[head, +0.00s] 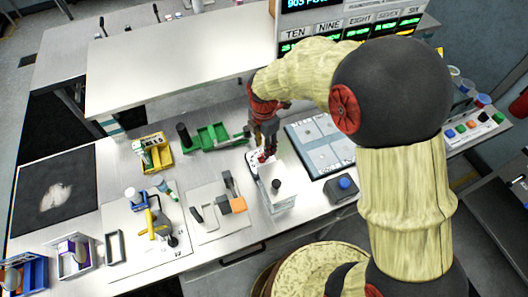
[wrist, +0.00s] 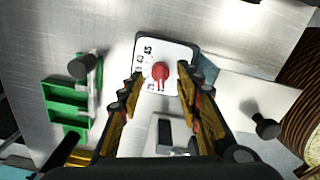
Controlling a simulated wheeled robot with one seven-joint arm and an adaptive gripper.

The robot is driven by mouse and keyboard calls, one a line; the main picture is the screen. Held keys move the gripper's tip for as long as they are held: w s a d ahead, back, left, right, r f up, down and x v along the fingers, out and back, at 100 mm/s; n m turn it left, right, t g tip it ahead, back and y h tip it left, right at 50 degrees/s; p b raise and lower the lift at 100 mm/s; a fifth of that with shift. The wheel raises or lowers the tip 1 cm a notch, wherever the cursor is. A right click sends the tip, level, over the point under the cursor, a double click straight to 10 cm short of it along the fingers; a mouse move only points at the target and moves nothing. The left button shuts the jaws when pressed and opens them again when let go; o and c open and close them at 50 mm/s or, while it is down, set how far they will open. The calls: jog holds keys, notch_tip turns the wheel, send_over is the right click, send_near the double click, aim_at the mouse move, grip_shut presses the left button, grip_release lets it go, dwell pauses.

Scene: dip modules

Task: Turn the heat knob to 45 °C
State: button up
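The heat knob (wrist: 160,71) is red and sits on a white dial plate (wrist: 173,50) with dark numbers along its left side in the wrist view. A number like 45 is near the top left of the dial. The knob's narrow part points down in that view, towards the dial's lower edge. In the head view the dial end of the white device (head: 281,200) is mostly hidden under my gripper (head: 265,147). In the wrist view my gripper (wrist: 160,76) is open, with one finger on each side of the knob and visible gaps between.
A green rack (head: 211,136) stands behind and left of the device, with a dark cylinder (head: 183,134) beside it. A grey panelled board (head: 318,145) lies to the right. A box with a blue button (head: 344,183) is at the right front. A black knob (head: 276,184) stands on the device.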

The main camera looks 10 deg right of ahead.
notch_tip(320, 180, down, 5)
jog(key=shift+r, duration=0.1)
jog(key=c, duration=0.3)
grip_shut()
dwell(0.4)
